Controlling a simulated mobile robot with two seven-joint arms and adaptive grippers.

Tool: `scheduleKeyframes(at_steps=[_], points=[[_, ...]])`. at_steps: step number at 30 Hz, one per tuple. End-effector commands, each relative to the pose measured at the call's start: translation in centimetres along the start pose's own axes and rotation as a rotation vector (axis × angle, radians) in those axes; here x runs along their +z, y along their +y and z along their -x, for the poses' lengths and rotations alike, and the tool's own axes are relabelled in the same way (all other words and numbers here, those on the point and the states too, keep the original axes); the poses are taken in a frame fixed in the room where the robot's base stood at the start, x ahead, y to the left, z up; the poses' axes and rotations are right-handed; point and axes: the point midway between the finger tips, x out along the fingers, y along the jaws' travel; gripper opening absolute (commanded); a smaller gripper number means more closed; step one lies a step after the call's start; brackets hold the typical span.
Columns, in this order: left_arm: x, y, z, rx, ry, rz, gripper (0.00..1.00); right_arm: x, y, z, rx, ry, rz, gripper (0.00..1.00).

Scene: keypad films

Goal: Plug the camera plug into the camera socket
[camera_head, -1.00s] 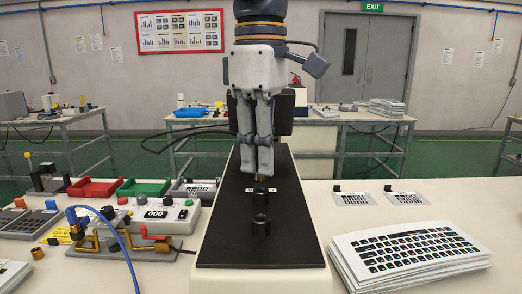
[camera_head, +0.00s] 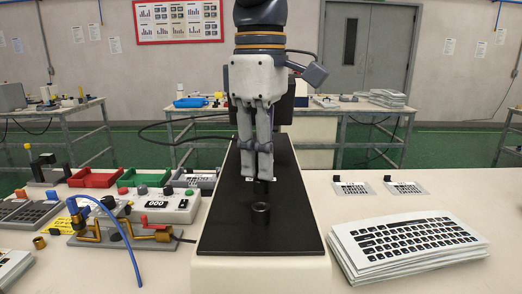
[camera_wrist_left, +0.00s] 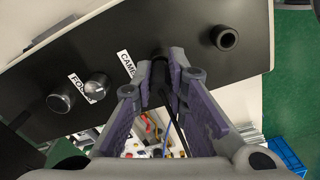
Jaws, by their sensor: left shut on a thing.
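My left gripper (camera_head: 263,179) points straight down over the black panel (camera_head: 225,225), its fingers closed on the plug, which they mostly hide. A dark cylinder (camera_head: 262,187) shows just below the fingertips. In the left wrist view the fingers (camera_wrist_left: 160,85) flank a black cylinder (camera_wrist_left: 160,70) beside a label reading "CAME" (camera_wrist_left: 126,64); I cannot tell plug from camera socket there, nor whether the plug is seated. A thin dark cable (camera_wrist_left: 181,105) runs between the fingers. My right gripper is not in view.
A black ring-shaped socket (camera_head: 260,213) stands nearer on the panel. Keyboard sheets (camera_head: 410,245) lie right; a control box (camera_head: 165,207) and blue cable (camera_head: 128,250) lie left.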

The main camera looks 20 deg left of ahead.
Motion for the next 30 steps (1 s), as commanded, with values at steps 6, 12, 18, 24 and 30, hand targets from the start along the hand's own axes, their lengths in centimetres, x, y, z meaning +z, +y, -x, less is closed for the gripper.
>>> scheduleKeyframes(at_steps=[6, 12, 18, 24, 30], points=[[0.0, 0.0, -0.5, 0.001, 0.0, 0.0, 0.0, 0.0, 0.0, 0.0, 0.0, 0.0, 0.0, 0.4], [0.0, 0.0, -0.6, 0.001, 0.0, 0.0, 0.37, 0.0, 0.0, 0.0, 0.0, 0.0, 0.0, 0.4], [0.0, 0.0, -0.6, 0.0, 0.0, 0.0, 0.37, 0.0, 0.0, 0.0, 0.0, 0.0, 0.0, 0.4], [0.0, 0.1, 2.1, 0.006, 0.0, 0.0, 0.37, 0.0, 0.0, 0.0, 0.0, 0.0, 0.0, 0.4], [0.1, 0.2, 7.6, 0.006, 0.0, 0.0, 0.37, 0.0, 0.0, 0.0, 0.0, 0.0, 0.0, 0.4]])
